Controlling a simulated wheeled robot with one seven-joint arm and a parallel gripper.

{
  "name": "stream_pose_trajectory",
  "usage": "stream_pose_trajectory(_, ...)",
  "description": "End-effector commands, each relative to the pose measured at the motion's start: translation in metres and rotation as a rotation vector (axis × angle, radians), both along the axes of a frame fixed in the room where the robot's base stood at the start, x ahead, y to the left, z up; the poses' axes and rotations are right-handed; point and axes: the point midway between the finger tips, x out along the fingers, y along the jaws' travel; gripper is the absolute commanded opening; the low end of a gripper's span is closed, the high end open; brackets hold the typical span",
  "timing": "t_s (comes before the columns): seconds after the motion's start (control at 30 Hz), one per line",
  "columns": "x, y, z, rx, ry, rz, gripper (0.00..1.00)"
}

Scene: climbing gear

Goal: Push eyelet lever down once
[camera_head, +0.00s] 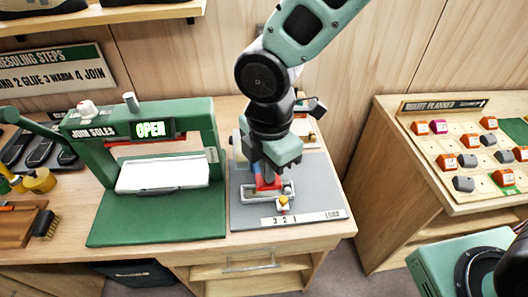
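My gripper (268,182) points down over the grey board (242,211) in the middle of the bench. Red and blue parts show at its lower end, just above a small pale metal tray (288,191). Whether the fingers are open or shut is not clear. A small piece with a yellow top (283,201) stands at the tray's front edge. A dark-ended part (318,107) sticks out to the right behind my wrist; I cannot tell if it is the eyelet lever. My arm hides much of what stands behind the tray.
A green press (205,150) marked "JOIN SOLES" stands close on the left, its display reading "OPEN". A brush (45,224) and other tools lie at the far left. A separate table at the right holds a planner board (457,150) with small blocks.

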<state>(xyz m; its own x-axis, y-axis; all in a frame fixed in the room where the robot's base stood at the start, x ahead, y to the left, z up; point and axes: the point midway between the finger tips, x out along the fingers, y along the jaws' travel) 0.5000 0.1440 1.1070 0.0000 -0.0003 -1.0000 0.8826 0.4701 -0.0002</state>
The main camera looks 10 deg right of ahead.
Motion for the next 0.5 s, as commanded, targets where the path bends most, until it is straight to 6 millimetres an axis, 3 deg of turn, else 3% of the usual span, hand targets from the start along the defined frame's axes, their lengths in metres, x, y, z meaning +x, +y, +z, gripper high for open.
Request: stream_pose_trajectory(0.5,-0.001,0.000,-0.027,0.000,0.000,0.000,0.00)
